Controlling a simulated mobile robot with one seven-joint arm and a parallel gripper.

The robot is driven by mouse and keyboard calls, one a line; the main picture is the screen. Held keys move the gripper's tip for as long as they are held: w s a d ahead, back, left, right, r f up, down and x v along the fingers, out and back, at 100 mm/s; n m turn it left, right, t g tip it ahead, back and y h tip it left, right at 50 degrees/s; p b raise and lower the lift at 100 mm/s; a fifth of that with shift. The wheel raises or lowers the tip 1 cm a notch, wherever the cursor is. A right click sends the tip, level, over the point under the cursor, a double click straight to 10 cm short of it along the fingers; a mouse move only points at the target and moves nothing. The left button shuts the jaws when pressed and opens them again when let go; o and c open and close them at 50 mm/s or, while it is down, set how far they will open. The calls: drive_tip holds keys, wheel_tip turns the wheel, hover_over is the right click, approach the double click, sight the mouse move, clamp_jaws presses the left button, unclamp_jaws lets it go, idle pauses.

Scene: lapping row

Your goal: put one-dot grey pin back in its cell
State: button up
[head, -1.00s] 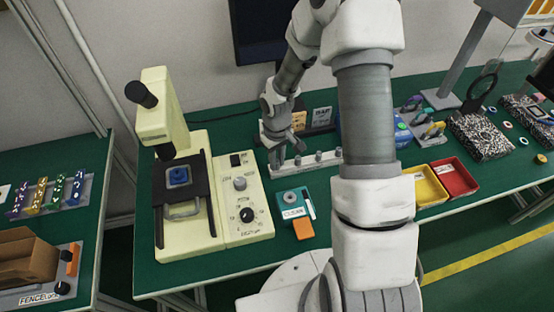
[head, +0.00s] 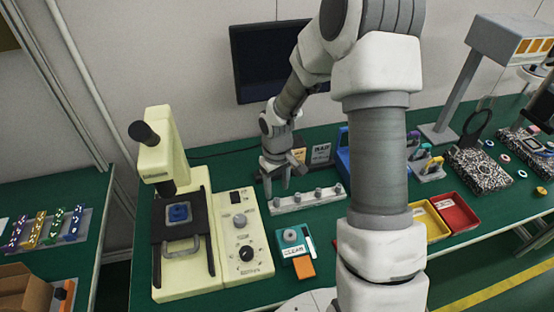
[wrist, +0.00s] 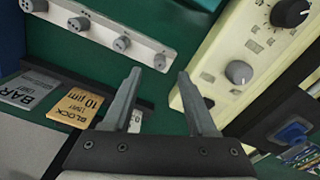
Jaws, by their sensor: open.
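A pale grey rack (head: 306,202) with a row of grey pins stands on the green bench, right of the cream machine. It also shows at the top left of the wrist view (wrist: 100,27). My gripper (head: 277,188) points down at the rack's left end. In the wrist view my gripper (wrist: 158,85) is open, with nothing between its fingers, the rack's end just beyond the tips.
The cream machine (head: 240,240) with knobs stands close on the left. A teal holder (head: 291,240) stands in front; yellow (head: 430,224) and red (head: 456,212) bins lie right.

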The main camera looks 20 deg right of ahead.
sight(277, 199)
wheel_tip(277, 199, up, 12)
drive_tip(key=p, duration=0.1)
drive_tip(key=shift+f, duration=0.1)
idle(0.4)
drive_tip(key=s+r+m+t, duration=0.4)
drive_tip(key=s+r+t, duration=0.1)
drive_tip(key=s+r, duration=1.3)
drive_tip(key=shift+s+r+t, duration=0.3)
drive_tip(key=shift+s, duration=0.85)
